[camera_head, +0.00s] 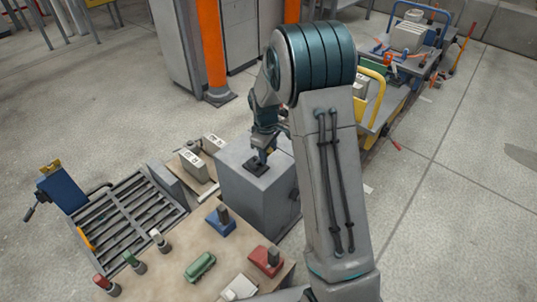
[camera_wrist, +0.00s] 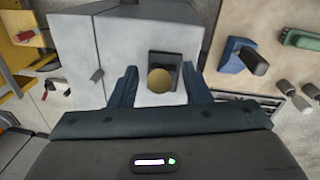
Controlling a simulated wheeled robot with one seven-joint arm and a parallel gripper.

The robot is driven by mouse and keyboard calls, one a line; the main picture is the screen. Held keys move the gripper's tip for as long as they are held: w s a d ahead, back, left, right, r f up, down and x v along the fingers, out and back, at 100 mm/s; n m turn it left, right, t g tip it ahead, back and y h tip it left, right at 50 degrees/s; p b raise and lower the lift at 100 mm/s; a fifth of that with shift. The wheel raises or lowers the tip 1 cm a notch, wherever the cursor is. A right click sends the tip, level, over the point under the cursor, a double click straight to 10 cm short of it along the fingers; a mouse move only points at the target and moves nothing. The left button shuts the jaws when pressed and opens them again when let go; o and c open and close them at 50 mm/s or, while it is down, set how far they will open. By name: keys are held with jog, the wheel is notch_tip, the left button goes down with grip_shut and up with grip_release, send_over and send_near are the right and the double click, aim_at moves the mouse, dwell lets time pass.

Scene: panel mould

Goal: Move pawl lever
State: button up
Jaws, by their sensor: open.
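A grey box (camera_head: 245,185) stands in the middle of the head view, with a dark square plate (camera_head: 260,168) on its top. In the wrist view a round brass-coloured knob (camera_wrist: 160,80) shows in front of a dark plate or recess (camera_wrist: 178,60). I take this knob to be the pawl lever's end; its shaft is hidden. My gripper (camera_head: 263,152) points down over the box top. In the wrist view its two fingers (camera_wrist: 159,72) are apart, with the knob between them in the picture. I cannot tell whether either finger touches it.
A slatted grate (camera_head: 128,212) lies beyond. An orange post (camera_head: 212,50) stands behind.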

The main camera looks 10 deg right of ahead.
jog(key=shift+f, duration=0.45)
jog(key=shift+c, duration=0.3)
grip_shut()
jog(key=shift+w+r, duration=0.1)
jog(key=shift+r, duration=0.05)
